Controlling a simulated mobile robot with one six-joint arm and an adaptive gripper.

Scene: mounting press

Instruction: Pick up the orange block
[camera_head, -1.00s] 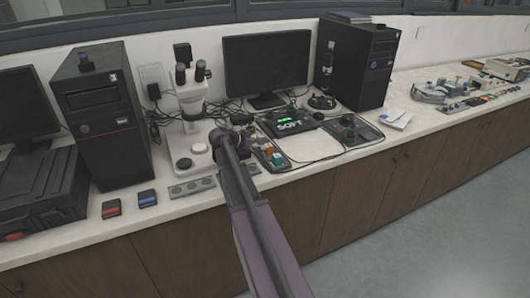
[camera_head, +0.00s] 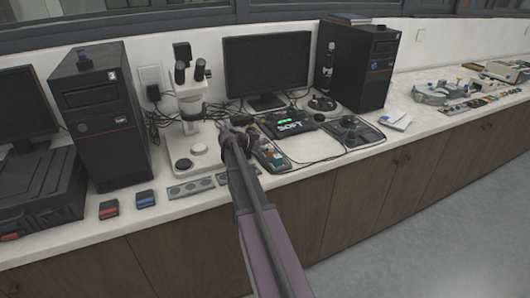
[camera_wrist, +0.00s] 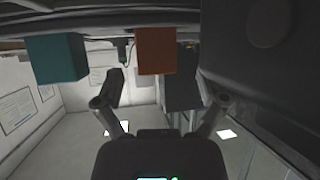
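The orange block (camera_wrist: 156,50) shows in the wrist view at upper middle, against the dark surface along the top edge. My gripper (camera_wrist: 161,90) is open, with one finger on each side of the picture. The block appears between the fingers across the picture and beyond them; no contact shows. In the head view my gripper (camera_head: 240,122) is over the counter, in front of the monitor, and its fingers are too small to make out. I cannot clearly tell the orange block there among the small coloured parts.
A teal block (camera_wrist: 55,58) is left of the orange one in the wrist view. A large dark body (camera_wrist: 262,60) fills the upper right there. In the head view, a microscope (camera_head: 190,105) stands left of my gripper and a monitor (camera_head: 266,66) behind it.

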